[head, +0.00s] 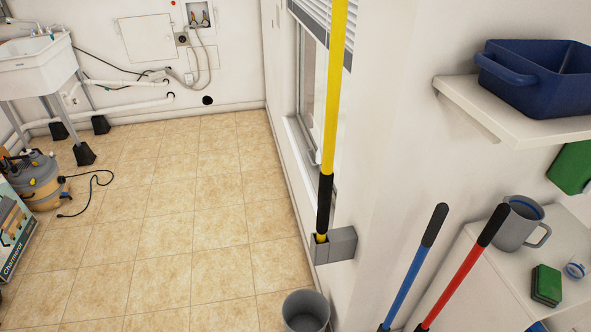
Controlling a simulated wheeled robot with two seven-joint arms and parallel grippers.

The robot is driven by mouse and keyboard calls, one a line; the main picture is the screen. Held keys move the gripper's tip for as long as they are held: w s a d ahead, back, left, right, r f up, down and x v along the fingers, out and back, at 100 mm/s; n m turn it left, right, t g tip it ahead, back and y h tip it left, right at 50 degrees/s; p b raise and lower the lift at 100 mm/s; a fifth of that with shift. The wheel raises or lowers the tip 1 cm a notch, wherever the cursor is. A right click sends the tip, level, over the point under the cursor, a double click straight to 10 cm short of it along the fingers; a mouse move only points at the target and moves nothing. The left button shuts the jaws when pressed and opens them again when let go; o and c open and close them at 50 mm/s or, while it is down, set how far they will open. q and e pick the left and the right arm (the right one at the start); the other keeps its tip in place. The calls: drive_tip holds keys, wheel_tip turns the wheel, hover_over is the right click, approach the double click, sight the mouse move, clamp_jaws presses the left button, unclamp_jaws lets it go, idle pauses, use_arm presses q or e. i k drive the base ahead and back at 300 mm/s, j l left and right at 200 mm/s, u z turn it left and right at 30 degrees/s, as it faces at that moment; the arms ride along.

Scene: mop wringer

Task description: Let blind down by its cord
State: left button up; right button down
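The white slatted blind (311,13) hangs at the top of the window on the right-hand wall, with a dark lower edge. Only its lower part is in the frame, and the yellow pole crosses in front of it. The window (306,80) below it is uncovered. I cannot make out the blind's cord. Neither of my grippers is in view.
A yellow pole (334,90) stands in a grey wall holder (336,246) before the window. A grey bin (305,311) is below. Blue (410,275) and red (462,275) poles lean near a white cabinet (520,265). The tiled floor (190,220) is mostly clear.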

sight(319, 154)
drive_tip(key=i+j+u, duration=0.15)
drive_tip(key=i+u, duration=0.15)
drive_tip(key=u, duration=0.15)
drive_tip(key=i+u, duration=0.45)
drive_tip(key=k+j, duration=0.05)
drive_tip(key=k, duration=0.05)
